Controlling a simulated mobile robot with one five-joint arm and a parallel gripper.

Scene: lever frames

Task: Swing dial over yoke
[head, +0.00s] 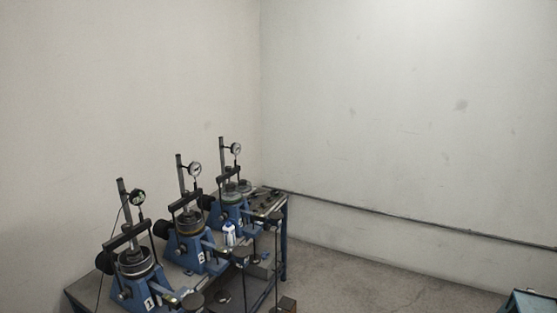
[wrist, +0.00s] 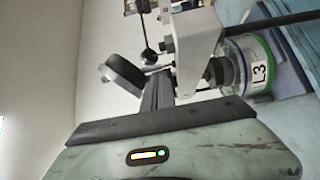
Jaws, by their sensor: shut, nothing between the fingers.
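Three blue lever frames stand in a row in the head view, each with an upright post, a round dial and a dark yoke bar. The near dial (head: 137,197) is above the near yoke (head: 128,236). The middle dial (head: 194,169) and far dial (head: 236,149) also sit above their frames; the middle yoke (head: 185,200) is dark. In the wrist view my gripper (wrist: 158,90) is shut and empty, beside a pale metal block (wrist: 197,40). A clear cell with a green band and a "3" label (wrist: 260,73) is at right. Which dial is meant cannot be told.
The frames stand on a bench (head: 284,250) with hanging weights and lever arms at its front. A black round disc (wrist: 122,75) is left of my fingers. Floor to the right is clear; a blue-green object (head: 530,303) is at lower right.

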